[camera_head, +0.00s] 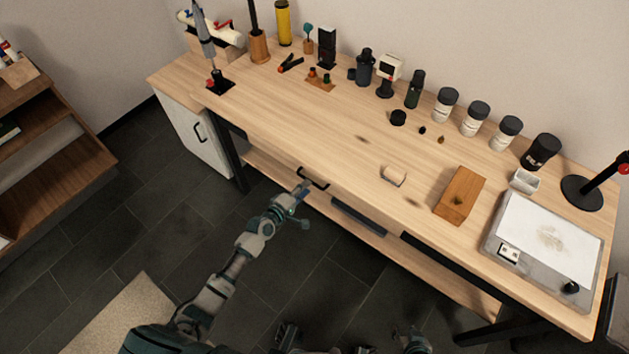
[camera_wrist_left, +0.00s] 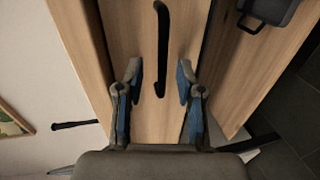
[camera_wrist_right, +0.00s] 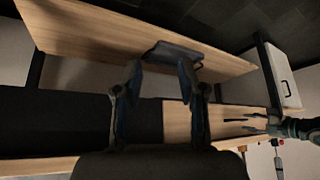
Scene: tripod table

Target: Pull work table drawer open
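The work table (camera_head: 330,125) has a light wood top. Its drawer front (camera_wrist_left: 138,30) is light wood with a black bar handle (camera_head: 313,178) and looks closed. My left gripper (camera_head: 303,188) is at the handle, in front of the table edge. In the left wrist view, the left gripper (camera_wrist_left: 160,75) is open, with the handle (camera_wrist_left: 161,45) between the lines of its two fingers and not touching either. The right wrist view shows my right gripper (camera_wrist_right: 160,75) open and empty, facing the table's lower front; the drawer handle (camera_wrist_right: 240,120) shows at its right.
A lower shelf (camera_head: 270,170) runs under the tabletop, with a dark tray (camera_wrist_right: 175,52) on it. A white cabinet (camera_head: 193,133) stands at the left end. Jars, a wood block (camera_head: 459,195) and a grey plate device (camera_head: 548,240) stand on top. Floor in front is clear.

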